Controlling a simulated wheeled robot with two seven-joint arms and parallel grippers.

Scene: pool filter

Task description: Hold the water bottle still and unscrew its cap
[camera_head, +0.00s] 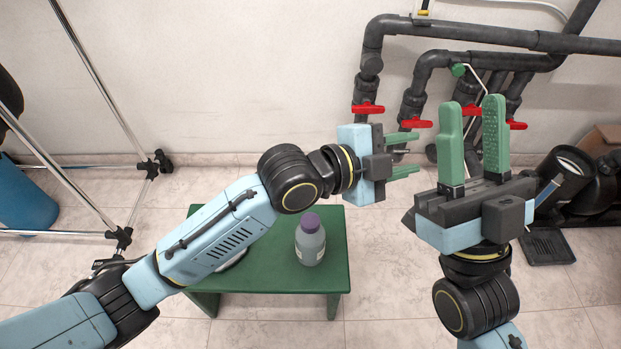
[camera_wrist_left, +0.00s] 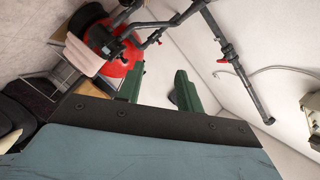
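The water bottle (camera_head: 310,246) is grey and stands upright on a small green table, near its right side. Its purple cap (camera_head: 310,222) sits on top. My left gripper (camera_head: 412,154) is above and to the right of the bottle, pointing right, with a gap between its green fingers. It also shows in the left wrist view (camera_wrist_left: 160,92), with nothing between the fingers. My right gripper (camera_head: 472,122) is further right, pointing up, its green fingers apart and empty. Neither gripper touches the bottle.
The green table (camera_head: 275,277) has bare room around the bottle; a pale object (camera_head: 232,262) lies partly hidden under my left arm. Dark pipes (camera_head: 480,40) with red valve handles (camera_head: 368,108) run along the back wall. A metal frame (camera_head: 95,85) and blue bin (camera_head: 24,195) stand left.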

